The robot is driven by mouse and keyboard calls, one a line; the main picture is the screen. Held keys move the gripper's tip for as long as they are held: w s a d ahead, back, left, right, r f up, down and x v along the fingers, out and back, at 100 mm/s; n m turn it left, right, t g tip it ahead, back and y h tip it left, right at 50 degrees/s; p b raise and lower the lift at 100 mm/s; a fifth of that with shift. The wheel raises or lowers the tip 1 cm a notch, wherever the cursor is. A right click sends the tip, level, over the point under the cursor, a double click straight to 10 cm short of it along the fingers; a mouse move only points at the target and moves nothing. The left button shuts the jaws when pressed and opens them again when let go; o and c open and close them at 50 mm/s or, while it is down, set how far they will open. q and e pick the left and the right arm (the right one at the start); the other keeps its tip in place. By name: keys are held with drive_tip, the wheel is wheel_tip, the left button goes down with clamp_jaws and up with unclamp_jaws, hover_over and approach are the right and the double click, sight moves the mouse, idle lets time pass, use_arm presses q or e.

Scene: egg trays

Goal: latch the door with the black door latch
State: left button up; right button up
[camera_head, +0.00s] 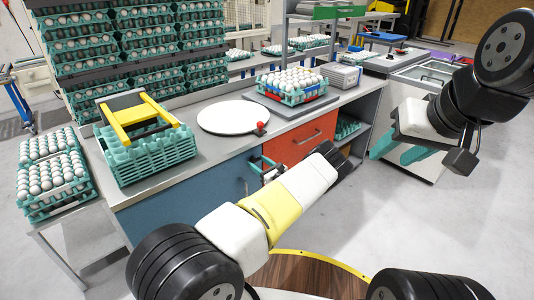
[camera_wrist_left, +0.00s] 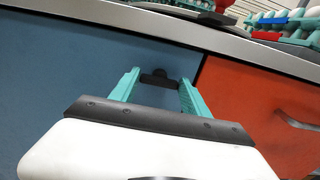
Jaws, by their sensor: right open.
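A blue door (camera_head: 185,200) fills the front of the counter's left part. It also fills the left of the left wrist view (camera_wrist_left: 60,80). The black door latch (camera_wrist_left: 158,77) shows in the left wrist view on the blue face, near the edge beside the orange front. My left gripper (camera_head: 262,164) is at the blue door's right edge. Its two teal fingers (camera_wrist_left: 160,88) are open, with the latch between their tips; contact cannot be told. In the head view the latch is not clear behind my gripper. My right gripper (camera_head: 400,143) is open and empty, over the floor at the right.
An orange drawer front (camera_head: 300,140) with a handle adjoins the blue door. The counter above bears a white round plate (camera_head: 233,117), a teal egg tray (camera_head: 292,98) and a teal crate stack (camera_head: 150,160).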

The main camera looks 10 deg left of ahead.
use_arm(q)
drive_tip(key=shift+c, duration=1)
drive_tip(key=shift+m, duration=0.4)
drive_tip(key=m, duration=0.3)
drive_tip(key=shift+d+m, duration=0.1)
drive_tip(key=shift+m, duration=0.3)
drive_tip(key=m, duration=0.4)
drive_tip(key=shift+w, duration=0.15)
drive_tip(key=m, duration=0.5)
drive_tip(key=shift+d+f, duration=0.1)
drive_tip(key=shift+f, duration=0.05)
drive_tip(key=m, duration=0.4)
drive_tip(key=shift+f, duration=0.1)
drive_tip(key=shift+m, duration=0.3)
